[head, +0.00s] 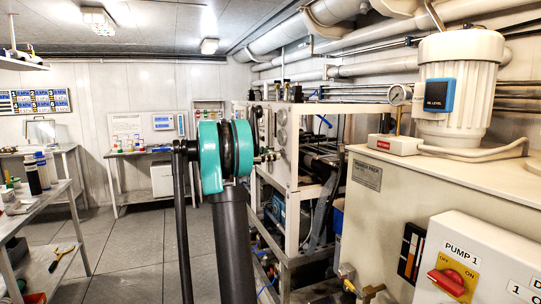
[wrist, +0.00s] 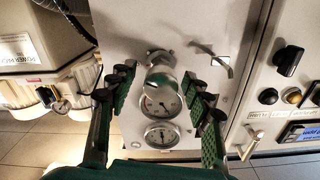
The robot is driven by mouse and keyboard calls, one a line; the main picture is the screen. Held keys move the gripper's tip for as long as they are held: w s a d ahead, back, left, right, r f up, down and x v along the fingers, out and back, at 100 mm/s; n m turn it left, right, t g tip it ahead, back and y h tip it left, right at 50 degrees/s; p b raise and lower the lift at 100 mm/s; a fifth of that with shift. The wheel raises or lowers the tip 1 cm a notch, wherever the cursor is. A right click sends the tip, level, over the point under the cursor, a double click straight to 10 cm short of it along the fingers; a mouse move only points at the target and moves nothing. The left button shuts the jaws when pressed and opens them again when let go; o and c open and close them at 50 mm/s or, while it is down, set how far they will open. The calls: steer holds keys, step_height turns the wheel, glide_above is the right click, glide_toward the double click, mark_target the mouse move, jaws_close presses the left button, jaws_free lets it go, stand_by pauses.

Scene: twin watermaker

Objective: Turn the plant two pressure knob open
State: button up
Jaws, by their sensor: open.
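A round metal knob (wrist: 160,74) stands out from a light grey panel (wrist: 130,30) in the wrist view. Two dial gauges sit just below it in the picture, an upper gauge (wrist: 161,105) and a lower gauge (wrist: 161,135). No readable label shows whether this is the plant two pressure knob. My gripper (wrist: 158,79) is open, with one dark, green-padded finger on each side of the knob. Gaps show between the fingers and the knob. In the head view my arm hides much of the panel front, and the gripper cannot be made out clearly.
A metal lever (wrist: 210,58) projects from the panel close to the right finger. A neighbouring panel at right carries a black selector (wrist: 289,60). In the head view, a pump 1 switch box (head: 470,265) and a tank (head: 440,190) stand at right.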

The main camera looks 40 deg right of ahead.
jaws_close()
